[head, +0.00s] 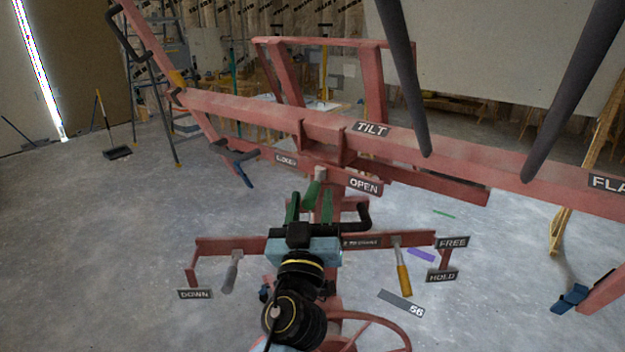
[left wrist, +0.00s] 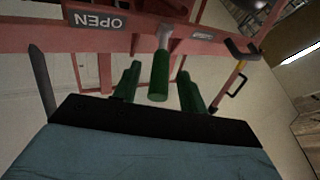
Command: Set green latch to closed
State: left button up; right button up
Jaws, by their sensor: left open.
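The green latch (head: 314,190) has a green handle with a grey stem and hangs from the red frame, between a partly blurred sign (head: 285,159) on the left and the OPEN sign (head: 363,186) on the right. In the left wrist view the latch (left wrist: 158,78) stands between the two green fingers of my left gripper (left wrist: 158,72), with gaps on both sides. The OPEN sign (left wrist: 97,20) shows upside down there. My left gripper (head: 311,194) is open around the latch handle in the head view. My right gripper is not in view.
A lower red bar carries a grey-handled lever (head: 231,273) near the DOWN sign (head: 195,294) and a yellow-handled lever (head: 403,279) near the FREE and HOLD signs. The long red TILT beam (head: 450,158) crosses above. A red handwheel (head: 385,325) is below. Open floor lies left.

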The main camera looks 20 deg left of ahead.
aim_at(315, 187)
pick_arm(q)
jog(key=shift+p+x, duration=0.3)
jog(key=shift+x, duration=1.1)
jog(key=shift+c, duration=0.4)
grip_shut()
